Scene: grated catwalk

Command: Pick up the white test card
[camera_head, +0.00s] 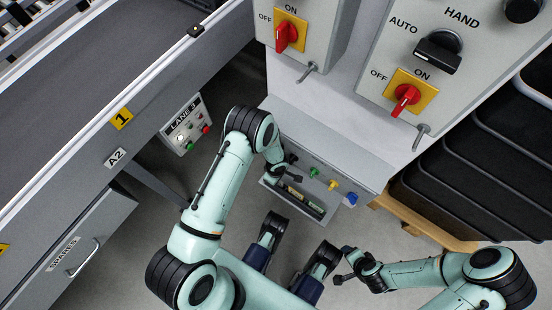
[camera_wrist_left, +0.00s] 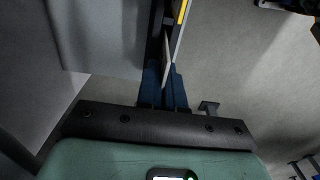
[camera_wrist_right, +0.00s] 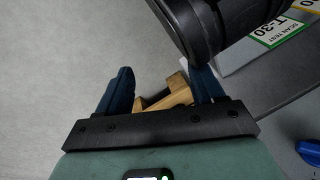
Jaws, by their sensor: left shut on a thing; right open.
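My left gripper (camera_head: 284,176) is at the card holder (camera_head: 311,209) low on the panel's front. In the left wrist view its blue fingers (camera_wrist_left: 164,88) are shut on a thin card (camera_wrist_left: 177,38), seen nearly edge-on with a pale face and a yellow strip. I cannot tell from this edge view whether it is the white test card. A white card with a green border, marked SCAN TEST T-30 (camera_wrist_right: 277,32), shows in the right wrist view, with part of a yellow-edged card beside it. My right gripper (camera_head: 345,266) is open and empty; its fingers (camera_wrist_right: 160,88) are apart.
Green (camera_head: 313,172), yellow (camera_head: 332,185) and blue (camera_head: 351,198) knobs stick out beside the holder. Switch boxes with red handles (camera_head: 406,97) are above. A grey conveyor frame (camera_head: 150,85) stands left. Black crates (camera_head: 470,180) on a wooden pallet (camera_head: 425,225) stand right.

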